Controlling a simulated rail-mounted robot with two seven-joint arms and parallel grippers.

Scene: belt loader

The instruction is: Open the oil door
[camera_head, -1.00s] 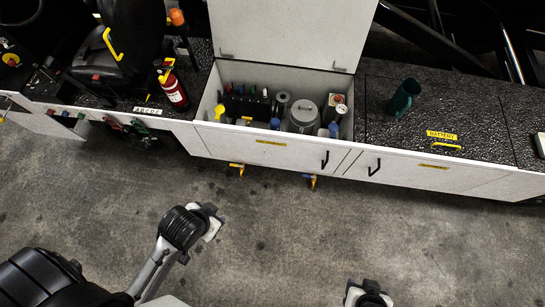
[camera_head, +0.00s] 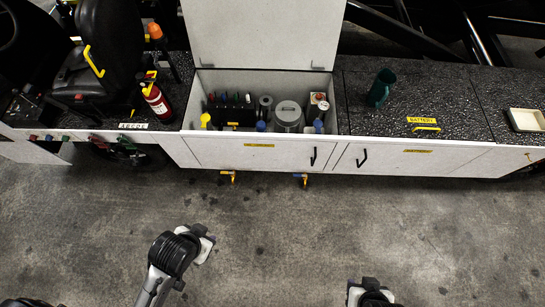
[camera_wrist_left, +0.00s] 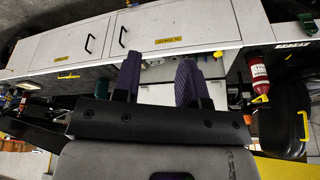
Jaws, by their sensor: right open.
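Two pale front doors are shut on the loader's side in the head view. The left door (camera_head: 225,155) has a yellow label and a black handle (camera_head: 313,156) at its right end. The right door (camera_head: 400,165) has a handle (camera_head: 363,157) at its left end and another label. The labels are too small to read surely. Both doors show upside down in the left wrist view, shut. My left gripper (camera_wrist_left: 158,70) is open and empty, its purple fingers apart, clear of both handles. My right gripper (camera_head: 369,285) is open at the bottom edge, far from the doors.
An open-topped compartment (camera_head: 335,105) with its lid (camera_head: 262,35) raised holds cans and bottles. A green mug (camera_head: 381,87) and a cream tray (camera_head: 526,119) sit on the dark top. A red extinguisher (camera_head: 156,103) stands left. Two yellow valves (camera_head: 228,177) hang below. The floor in front is clear.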

